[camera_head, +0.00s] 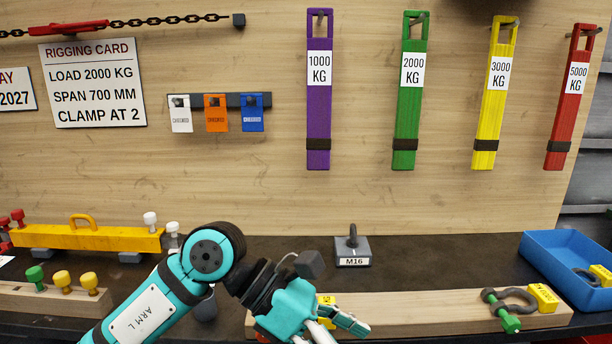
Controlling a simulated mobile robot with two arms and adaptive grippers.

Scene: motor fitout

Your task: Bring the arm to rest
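My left arm comes in from the lower left, and its teal and grey gripper (335,326) is over the near edge of the bench, in front of the wooden rail (430,312). The gripper is seen from the side, and its fingertips partly overlap in view, so I cannot tell whether they are open or shut. A small yellow tag (326,299) shows just behind the gripper, and what it belongs to is hidden. My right gripper is not in view.
A shackle with a green pin (508,322) lies on the rail's right end. A grey M16 block (352,250) stands behind the rail. A blue bin (568,262) is at right, a yellow beam (90,238) at left. Coloured slings, including a green one (407,110), hang on the board.

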